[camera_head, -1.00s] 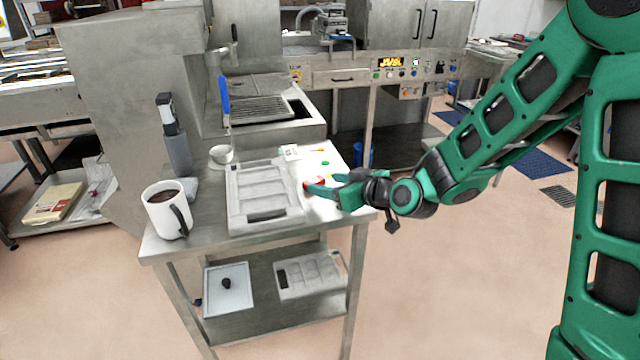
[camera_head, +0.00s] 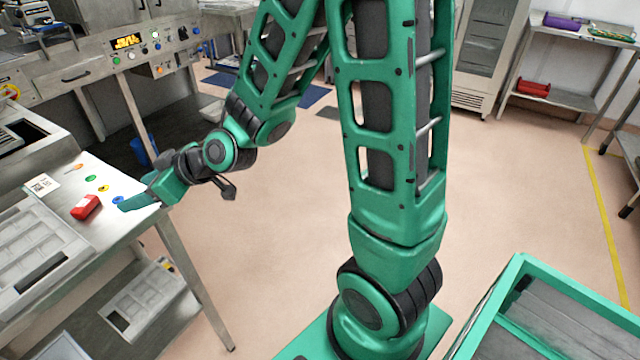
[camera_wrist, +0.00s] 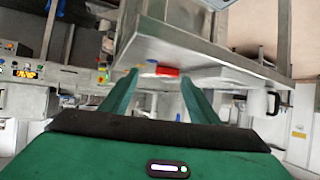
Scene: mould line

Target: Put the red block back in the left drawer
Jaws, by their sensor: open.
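The red block (camera_head: 86,207) lies on the metal table (camera_head: 110,240), to the right of the grey compartmented tray. My gripper (camera_head: 124,204) is open and empty at the table's right edge, just right of the block with a small gap. In the wrist view, the red block (camera_wrist: 167,71) shows ahead, between the two green fingers of my gripper (camera_wrist: 159,77). A drawer (camera_head: 75,76) with a dark handle shows in the back bench; it looks shut. I cannot tell whether it is the left drawer.
The compartmented tray (camera_head: 40,240) fills the table's left part. Small coloured discs, a white card (camera_head: 42,185) and an orange item lie behind the block. Another tray (camera_head: 140,300) is on the shelf below. Open floor (camera_head: 270,240) lies right of the table.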

